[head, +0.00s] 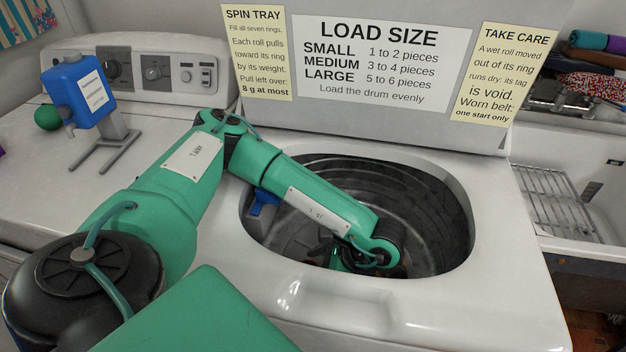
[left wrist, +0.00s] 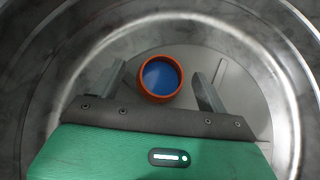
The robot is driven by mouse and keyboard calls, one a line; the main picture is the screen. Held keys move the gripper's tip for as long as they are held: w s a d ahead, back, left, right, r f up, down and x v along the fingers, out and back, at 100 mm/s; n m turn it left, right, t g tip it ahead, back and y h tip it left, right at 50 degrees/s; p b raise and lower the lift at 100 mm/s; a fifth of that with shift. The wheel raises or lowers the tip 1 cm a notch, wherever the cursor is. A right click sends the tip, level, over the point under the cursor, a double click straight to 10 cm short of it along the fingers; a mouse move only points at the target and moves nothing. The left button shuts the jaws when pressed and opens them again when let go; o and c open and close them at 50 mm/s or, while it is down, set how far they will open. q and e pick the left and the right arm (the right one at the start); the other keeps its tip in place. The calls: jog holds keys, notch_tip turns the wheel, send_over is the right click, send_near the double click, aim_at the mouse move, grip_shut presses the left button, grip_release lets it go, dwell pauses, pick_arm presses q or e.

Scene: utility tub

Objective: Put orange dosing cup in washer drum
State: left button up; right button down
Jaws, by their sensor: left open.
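The orange dosing cup (left wrist: 161,78) shows in the left wrist view, seen from above with an orange rim and blue inside. It appears to stand on the drum floor, between and beyond my fingertips, with a gap on each side. My left gripper (left wrist: 158,74) is open and holds nothing. In the head view my left arm reaches down into the washer drum (head: 440,210), and my wrist hides the cup there. My right gripper is not in view.
The washer lid stands open behind the drum with printed signs (head: 380,60). A small blue part (head: 262,203) is at the opening's left side. A blue dispenser (head: 72,90) on a grey stand and a green ball (head: 48,117) are at left. A sink with a wire rack (head: 555,200) is at right.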

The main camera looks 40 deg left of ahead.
pick_arm(q)
jog(key=v, duration=1.2)
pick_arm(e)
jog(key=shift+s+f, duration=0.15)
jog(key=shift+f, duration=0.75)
pick_arm(q)
jog(key=shift+r, duration=0.1)
